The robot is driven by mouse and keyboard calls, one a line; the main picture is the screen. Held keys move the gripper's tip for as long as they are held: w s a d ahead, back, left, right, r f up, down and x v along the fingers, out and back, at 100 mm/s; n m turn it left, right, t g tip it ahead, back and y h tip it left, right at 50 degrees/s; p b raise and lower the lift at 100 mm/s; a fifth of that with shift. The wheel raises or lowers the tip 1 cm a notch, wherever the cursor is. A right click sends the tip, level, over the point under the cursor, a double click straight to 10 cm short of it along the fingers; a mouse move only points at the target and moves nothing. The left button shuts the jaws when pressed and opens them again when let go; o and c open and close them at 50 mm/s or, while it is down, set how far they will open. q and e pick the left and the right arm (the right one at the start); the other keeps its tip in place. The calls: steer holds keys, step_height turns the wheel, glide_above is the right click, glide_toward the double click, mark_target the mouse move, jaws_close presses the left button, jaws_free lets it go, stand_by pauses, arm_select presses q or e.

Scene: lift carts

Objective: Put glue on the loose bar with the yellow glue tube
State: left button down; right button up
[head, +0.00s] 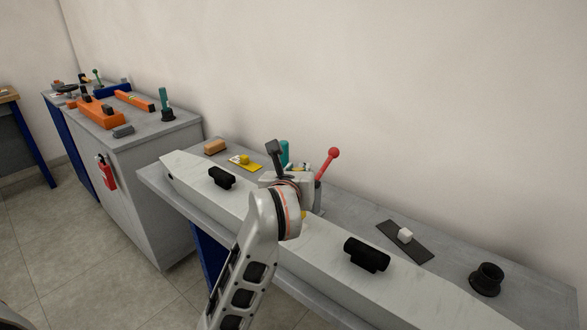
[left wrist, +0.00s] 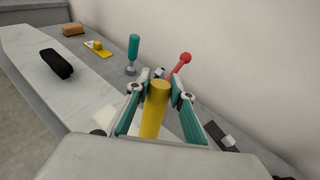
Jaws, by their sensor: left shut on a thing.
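My left gripper (head: 290,182) is over the middle of the bench, seen largely from behind in the head view. In the left wrist view its fingers (left wrist: 157,92) are shut on the yellow glue tube (left wrist: 155,110), which stands out between them. The head view hides most of the tube. A long pale bar (head: 310,238) with black grips lies along the bench's front; it also shows in the left wrist view (left wrist: 92,95). I cannot tell if this is the loose bar. Contact between tube and bar is hidden. My right gripper is out of view.
A teal-handled tool (left wrist: 133,50) and a red-knobbed lever (head: 328,163) stand close behind my left gripper. A black grip (head: 367,254), a white block (head: 405,235) on a dark strip and a black round part (head: 487,279) lie to the right. A wall closes the back.

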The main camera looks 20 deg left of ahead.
arm_select(q)
steer(key=d, duration=0.1)
steer(key=s+d, duration=0.1)
steer(key=shift+d, duration=0.35)
stand_by(0.4)
step_height(320, 180, up, 7)
steer(key=p, duration=0.5)
steer(key=shift+p, duration=0.3)
stand_by(0.5)
